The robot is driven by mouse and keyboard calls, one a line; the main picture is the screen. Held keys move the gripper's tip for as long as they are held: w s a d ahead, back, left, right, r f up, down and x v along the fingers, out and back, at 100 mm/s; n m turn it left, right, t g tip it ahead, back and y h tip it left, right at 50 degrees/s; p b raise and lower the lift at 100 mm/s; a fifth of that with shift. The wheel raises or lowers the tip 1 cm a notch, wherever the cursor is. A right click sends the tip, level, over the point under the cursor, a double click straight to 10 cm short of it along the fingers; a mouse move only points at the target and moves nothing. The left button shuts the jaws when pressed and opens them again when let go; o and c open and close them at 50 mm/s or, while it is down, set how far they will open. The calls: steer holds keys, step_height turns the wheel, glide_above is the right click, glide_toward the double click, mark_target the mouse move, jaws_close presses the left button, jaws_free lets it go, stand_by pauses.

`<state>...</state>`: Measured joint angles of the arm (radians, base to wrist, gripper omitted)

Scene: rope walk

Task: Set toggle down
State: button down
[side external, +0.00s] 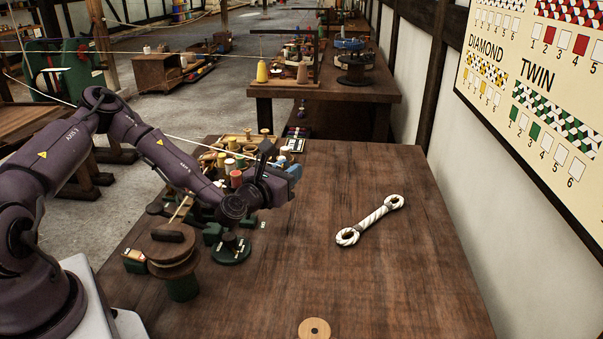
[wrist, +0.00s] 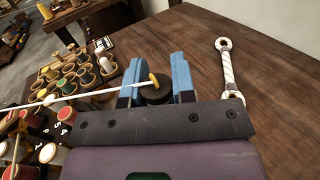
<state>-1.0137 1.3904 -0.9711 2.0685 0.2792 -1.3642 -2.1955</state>
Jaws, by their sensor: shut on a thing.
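My gripper (side external: 286,176) is above the dark wooden table, left of the white rope piece. In the wrist view its two blue fingers (wrist: 157,66) close on a dark round piece (wrist: 154,95), which looks like the toggle. A yellow end of a taut pale cord (wrist: 95,94) lies against that piece and the cord runs off to the left. The lower part of the held piece is hidden by my gripper. A dark-topped green stand (side external: 231,249) is on the table below and to the left of my gripper.
A white rope piece with an eye at each end (side external: 371,219) lies on the table (side external: 400,285) to the right. Coloured spools (side external: 236,160) crowd the back left. A wooden reel (side external: 173,253) stands at left and a pale disc (side external: 314,328) at the front. The table's right side is mostly clear.

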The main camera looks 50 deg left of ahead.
steer(key=shift+s+d+r, duration=0.15)
steer(key=shift+s+r, duration=0.05)
steer(key=shift+s, duration=0.3)
steer(key=s+d+f+m+h, duration=0.2)
steer(key=d+h, duration=0.2)
steer(key=d, duration=0.5)
steer(key=s+d+f+m+h, duration=0.2)
steer(key=d+f+m+h, duration=0.1)
steer(key=d, duration=0.6)
steer(key=shift+n+t+y, duration=0.3)
steer(key=shift+n+y, duration=0.1)
steer(key=shift+n, duration=0.1)
steer(key=shift+s+a+f, duration=0.1)
steer(key=shift+a+f, duration=0.15)
steer(key=shift+f, duration=1.05)
steer(key=shift+s+a+f, duration=0.1)
steer(key=shift+a+f, duration=0.2)
steer(key=shift+f, duration=0.95)
steer(key=shift+s+a+f, duration=0.1)
steer(key=shift+a+f, duration=0.15)
steer(key=shift+f, duration=1.05)
steer(key=shift+f, duration=0.1)
steer(key=c, duration=0.9)
jaws_free()
steer(key=shift+c, duration=0.2)
